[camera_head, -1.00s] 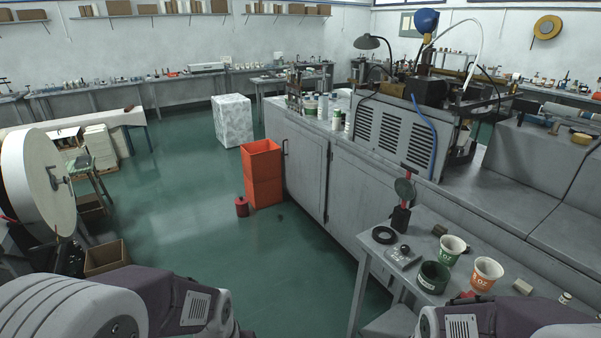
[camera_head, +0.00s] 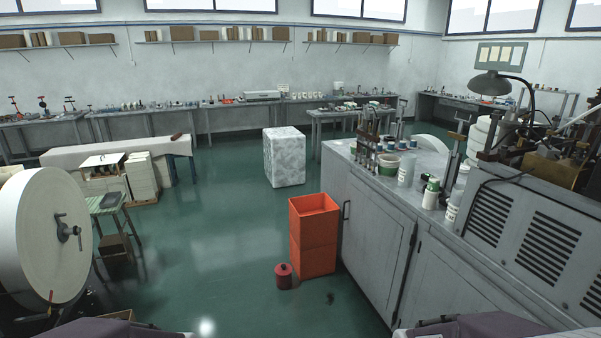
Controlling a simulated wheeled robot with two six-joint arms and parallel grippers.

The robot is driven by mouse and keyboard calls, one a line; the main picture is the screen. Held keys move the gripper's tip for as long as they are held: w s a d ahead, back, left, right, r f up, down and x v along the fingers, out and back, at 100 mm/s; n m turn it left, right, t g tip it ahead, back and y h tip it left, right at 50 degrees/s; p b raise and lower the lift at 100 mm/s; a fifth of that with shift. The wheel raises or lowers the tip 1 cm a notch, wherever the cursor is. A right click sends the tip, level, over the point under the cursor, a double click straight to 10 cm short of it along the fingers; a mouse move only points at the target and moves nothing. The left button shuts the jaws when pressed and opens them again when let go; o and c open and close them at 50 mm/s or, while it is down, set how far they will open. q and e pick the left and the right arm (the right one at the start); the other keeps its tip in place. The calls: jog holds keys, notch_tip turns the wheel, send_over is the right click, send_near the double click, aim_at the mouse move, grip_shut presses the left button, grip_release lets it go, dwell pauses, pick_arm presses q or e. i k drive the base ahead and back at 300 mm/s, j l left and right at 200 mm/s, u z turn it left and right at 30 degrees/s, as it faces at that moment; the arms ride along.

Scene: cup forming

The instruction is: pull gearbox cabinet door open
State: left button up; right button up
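A long grey cabinet runs along the right side, with a machine on top. Its far door (camera_head: 372,240) looks shut and has a dark vertical handle (camera_head: 346,211) near its far edge. A second grey door (camera_head: 447,287) is nearer to me. Only small parts of my two arms show along the bottom edge. Neither gripper is in view, and nothing of mine touches the doors or the handle.
Stacked orange bins (camera_head: 314,238) stand on the floor just left of the handle door, with a small red can (camera_head: 284,276) beside them. A white paper roll (camera_head: 48,238) stands at the left. The green floor (camera_head: 215,265) between is mostly clear.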

aim_at(378, 239)
jog(key=i+z, duration=0.1)
jog(key=i, duration=0.55)
jog(key=i+j, duration=0.1)
jog(key=i, duration=0.5)
jog(key=i+j+z, duration=0.15)
jog(key=i, duration=0.5)
jog(key=i+j, duration=0.1)
jog(key=i, duration=0.5)
jog(key=i+j+z, duration=0.15)
jog(key=i, duration=0.45)
jog(key=i+j+z, duration=0.15)
jog(key=i, duration=0.15)
jog(key=i+j+z, duration=0.1)
jog(key=i, duration=0.15)
